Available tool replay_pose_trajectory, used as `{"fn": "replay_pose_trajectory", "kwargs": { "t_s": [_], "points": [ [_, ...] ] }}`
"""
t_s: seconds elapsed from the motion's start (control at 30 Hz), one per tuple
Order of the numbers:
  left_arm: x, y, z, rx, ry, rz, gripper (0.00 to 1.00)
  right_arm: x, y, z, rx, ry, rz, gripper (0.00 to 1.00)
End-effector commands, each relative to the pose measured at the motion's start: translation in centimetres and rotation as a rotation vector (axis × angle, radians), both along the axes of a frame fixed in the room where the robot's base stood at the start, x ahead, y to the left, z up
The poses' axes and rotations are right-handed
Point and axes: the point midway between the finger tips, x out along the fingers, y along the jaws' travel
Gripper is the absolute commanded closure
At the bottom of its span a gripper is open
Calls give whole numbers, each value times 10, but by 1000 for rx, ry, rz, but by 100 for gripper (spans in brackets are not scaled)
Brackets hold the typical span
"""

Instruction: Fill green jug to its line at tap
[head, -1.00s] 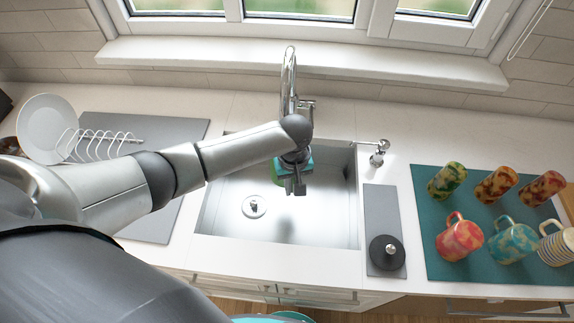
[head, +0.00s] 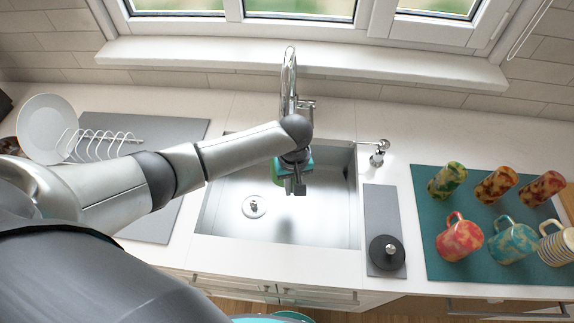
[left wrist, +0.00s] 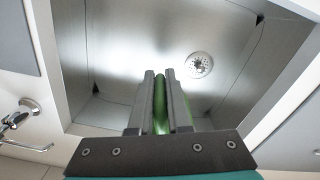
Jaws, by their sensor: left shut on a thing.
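My left gripper (head: 296,186) reaches over the sink from the left. In the left wrist view its two dark fingers (left wrist: 160,102) are shut on a narrow green piece, part of the green jug (left wrist: 160,108). In the head view only a small green edge of the jug (head: 277,172) shows beside the gripper; my arm hides the rest. The fill line and the water level cannot be seen. The chrome tap (head: 289,75) stands behind the sink, directly behind the gripper; its outlet is hidden, so I cannot tell whether water runs. My right gripper is not in view.
The steel sink (head: 225,215) has a drain (head: 254,206) at its left. A soap dispenser (head: 378,152) and a dark round-lidded thing (head: 386,252) on a grey strip stand right of it. A dish rack (head: 105,146) with a plate (head: 47,128) is at left.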

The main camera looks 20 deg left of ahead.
Motion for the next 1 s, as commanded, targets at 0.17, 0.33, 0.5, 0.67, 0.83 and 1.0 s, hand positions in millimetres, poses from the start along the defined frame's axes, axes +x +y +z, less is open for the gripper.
{"fn": "replay_pose_trajectory", "kwargs": {
  "t_s": [0.17,0.33,0.5,0.67,0.83,1.0],
  "points": [
    [1,0,1,0,-3,0,100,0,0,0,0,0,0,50],
    [1,0,1,0,-3,0,100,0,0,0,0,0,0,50],
    [1,0,1,0,-3,0,100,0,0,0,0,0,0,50],
    [-10,-8,4,-1,2,-3,100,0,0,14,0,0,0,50],
    [-40,-31,4,-5,4,-5,100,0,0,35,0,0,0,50],
    [-65,-51,0,-3,-1,-2,100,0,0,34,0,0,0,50]
  ]
}}
